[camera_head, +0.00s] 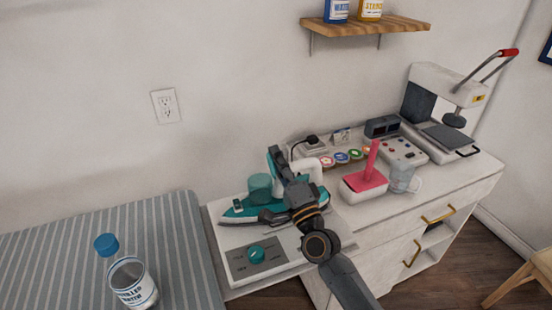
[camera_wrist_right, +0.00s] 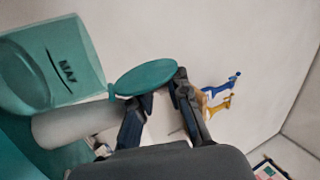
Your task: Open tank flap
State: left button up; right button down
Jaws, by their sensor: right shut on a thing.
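A teal and white iron (camera_head: 240,214) rests on a white station with a teal dial. Its translucent teal tank (camera_head: 260,188) stands at the left of my right gripper, and its MAX mark shows on the tank in the right wrist view (camera_wrist_right: 88,62). The oval teal tank flap (camera_wrist_right: 147,77) sits at the fingertips of my right gripper (camera_wrist_right: 160,95), which is shut on it. In the head view the right gripper (camera_head: 283,165) reaches over the iron and hides part of its white handle (camera_head: 312,170). My left gripper is not in view.
A bottle (camera_head: 133,285) stands on the striped ironing surface (camera_head: 170,235) at the left. The wall is behind.

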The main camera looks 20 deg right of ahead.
jog(key=shift+f, duration=0.2)
jog(key=c, duration=1.3)
grip_release()
jog(key=shift+s+r, duration=0.1)
